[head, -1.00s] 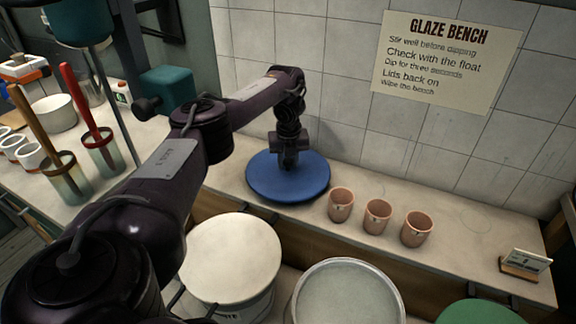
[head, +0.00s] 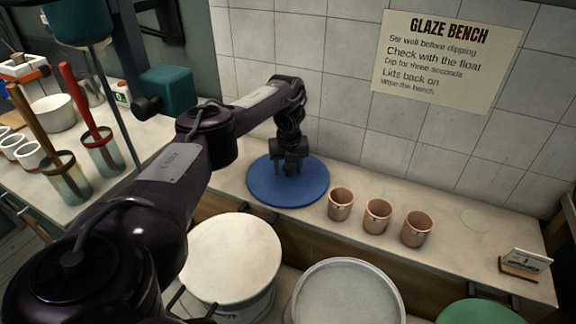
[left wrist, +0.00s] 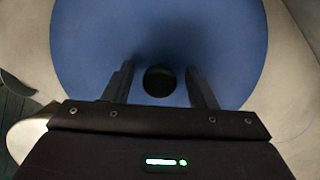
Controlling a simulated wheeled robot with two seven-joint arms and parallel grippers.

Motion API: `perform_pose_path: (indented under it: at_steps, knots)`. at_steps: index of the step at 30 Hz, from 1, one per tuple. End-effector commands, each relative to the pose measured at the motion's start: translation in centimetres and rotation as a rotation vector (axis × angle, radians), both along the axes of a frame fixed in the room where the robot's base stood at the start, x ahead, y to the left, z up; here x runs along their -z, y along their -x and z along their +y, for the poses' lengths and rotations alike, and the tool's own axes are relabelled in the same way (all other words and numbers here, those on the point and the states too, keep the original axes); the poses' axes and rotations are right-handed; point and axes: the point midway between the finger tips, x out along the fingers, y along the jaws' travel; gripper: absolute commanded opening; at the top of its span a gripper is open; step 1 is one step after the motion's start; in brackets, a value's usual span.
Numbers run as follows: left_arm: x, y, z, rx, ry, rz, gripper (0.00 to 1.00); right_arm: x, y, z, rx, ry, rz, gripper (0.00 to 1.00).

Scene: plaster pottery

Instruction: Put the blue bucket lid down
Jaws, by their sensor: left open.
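The blue bucket lid (head: 262,185) is a flat round disc lying on the bench at the back, left of the cups. In the left wrist view the lid (left wrist: 90,45) fills most of the picture, with a round dark knob (left wrist: 160,80) near its middle. My left gripper (head: 288,172) points down over the lid. In the left wrist view my left gripper (left wrist: 161,88) has its two fingers apart, one on each side of the knob, with gaps between. My right gripper is not in view.
Three pink clay cups (head: 377,216) stand in a row right of the lid. A white-lidded bucket (head: 232,258) and an open bucket of pale liquid (head: 347,296) stand in front of the bench. A small card stand (head: 525,264) sits at the right end.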

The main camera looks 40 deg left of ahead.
Motion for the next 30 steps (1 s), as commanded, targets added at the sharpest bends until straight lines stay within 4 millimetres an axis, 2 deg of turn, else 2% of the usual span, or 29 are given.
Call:
perform_pose_path:
  at_steps: [5,11,13,18,24,30]
  knots:
    - [-2.0,0.0,-0.1,0.000,0.002,-0.004,0.52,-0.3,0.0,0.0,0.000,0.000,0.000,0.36]
    - [-6.6,0.3,-0.5,0.001,-0.001,-0.004,0.52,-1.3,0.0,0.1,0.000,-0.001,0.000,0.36]
    - [-8.5,0.5,-0.6,0.001,-0.003,-0.003,0.52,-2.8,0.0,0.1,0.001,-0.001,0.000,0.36]
    - [-11.0,0.7,-0.9,0.002,-0.002,-0.002,0.52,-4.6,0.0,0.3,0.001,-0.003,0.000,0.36]
    - [-12.2,0.8,-1.1,0.000,-0.001,-0.001,0.52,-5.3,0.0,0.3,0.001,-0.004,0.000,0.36]
    - [-12.2,0.9,-1.1,-0.001,0.000,0.000,0.52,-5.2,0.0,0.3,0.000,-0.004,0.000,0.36]
